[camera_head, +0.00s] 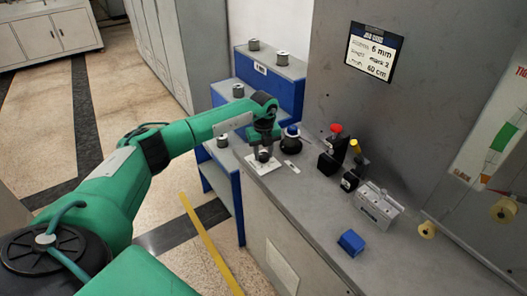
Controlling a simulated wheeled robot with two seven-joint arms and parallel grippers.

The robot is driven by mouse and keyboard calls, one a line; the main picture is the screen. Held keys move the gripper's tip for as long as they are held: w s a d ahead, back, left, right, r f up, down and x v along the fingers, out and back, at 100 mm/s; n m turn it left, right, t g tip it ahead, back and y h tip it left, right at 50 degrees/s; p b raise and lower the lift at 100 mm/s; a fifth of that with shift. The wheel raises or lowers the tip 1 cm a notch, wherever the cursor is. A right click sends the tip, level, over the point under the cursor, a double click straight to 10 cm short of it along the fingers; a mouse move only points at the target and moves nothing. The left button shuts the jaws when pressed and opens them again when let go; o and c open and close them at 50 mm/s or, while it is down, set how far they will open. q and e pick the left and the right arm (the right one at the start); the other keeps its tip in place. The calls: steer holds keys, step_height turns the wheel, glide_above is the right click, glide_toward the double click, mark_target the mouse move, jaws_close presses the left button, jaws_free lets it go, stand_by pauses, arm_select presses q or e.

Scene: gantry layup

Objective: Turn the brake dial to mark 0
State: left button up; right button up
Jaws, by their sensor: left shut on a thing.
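The brake dial (264,157) appears as a small dark knob on a white square plate (256,170), which lies on the grey bench top near its left end. My left gripper (263,148) reaches down over the plate from above and is shut on the dial. The fingers hide most of the knob, and the marks on the plate are too small to read. My right gripper is not in view.
A dark round base with a blue top (292,133) stands close behind my gripper. Red-topped (336,130) and yellow-topped (355,147) devices, a grey box (378,206) and a blue block (351,242) stand to the right. A wall sign (374,51) reads "mark 2". Spools sit on blue shelves (268,86).

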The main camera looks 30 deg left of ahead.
arm_select(q)
steer(key=shift+n, duration=0.4)
steer(key=o, duration=1)
steer(key=shift+r, duration=0.1)
